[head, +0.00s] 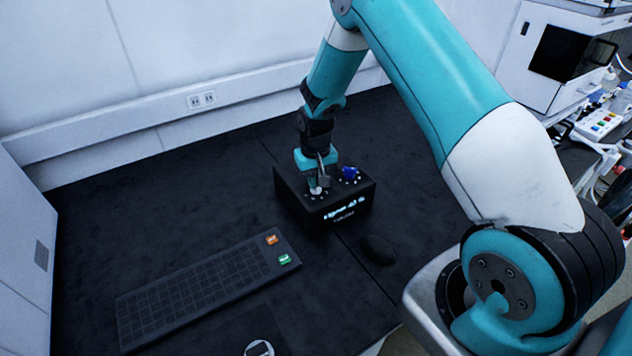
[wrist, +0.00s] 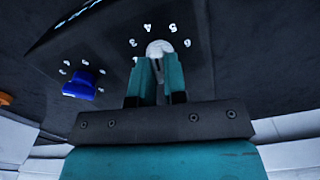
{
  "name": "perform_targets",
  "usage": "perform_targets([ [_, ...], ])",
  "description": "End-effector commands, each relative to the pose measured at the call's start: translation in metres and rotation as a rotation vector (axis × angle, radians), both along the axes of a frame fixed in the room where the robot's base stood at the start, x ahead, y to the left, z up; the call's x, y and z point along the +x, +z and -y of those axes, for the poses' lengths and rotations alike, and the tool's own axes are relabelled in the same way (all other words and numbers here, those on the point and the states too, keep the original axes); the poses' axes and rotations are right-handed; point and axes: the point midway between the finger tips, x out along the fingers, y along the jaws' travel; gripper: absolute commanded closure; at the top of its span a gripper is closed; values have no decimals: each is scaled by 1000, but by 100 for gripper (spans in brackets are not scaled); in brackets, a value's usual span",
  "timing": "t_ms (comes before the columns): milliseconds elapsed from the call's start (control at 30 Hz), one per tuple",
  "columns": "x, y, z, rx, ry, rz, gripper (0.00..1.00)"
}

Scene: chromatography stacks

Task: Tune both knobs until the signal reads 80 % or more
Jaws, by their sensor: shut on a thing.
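A black tuner box (head: 308,213) stands on the dark bench with a lit display (head: 344,211) on its front. The display starts with "Signal", and its number is too small to read surely, perhaps in the forties. My gripper (head: 318,186) points down over the box's left part. In the wrist view its two teal fingers (wrist: 158,70) are shut on the white knob (wrist: 160,46), with dial numbers such as 3, 4, 5 and 6 around it. The blue knob (head: 350,172) is free on the right; it also shows in the wrist view (wrist: 83,86). The knobs' exact settings are unclear.
A black keyboard (head: 205,290) with an orange key and a green key lies left of the box. A dark mouse (head: 378,249) lies to its front right. A white wall with a socket (head: 202,100) is behind. The bench left of the box is clear.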

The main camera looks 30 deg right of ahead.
Motion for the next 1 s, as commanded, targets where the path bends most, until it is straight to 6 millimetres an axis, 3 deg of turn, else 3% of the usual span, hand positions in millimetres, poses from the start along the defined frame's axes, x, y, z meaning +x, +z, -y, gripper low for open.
perform_targets([
  [400,0,0,0,0,179,0,100],
  [933,0,1,0,0,200,0,100],
  [967,0,1,0,0,200,0,80],
  [1000,0,1,0,0,200,1,71],
])
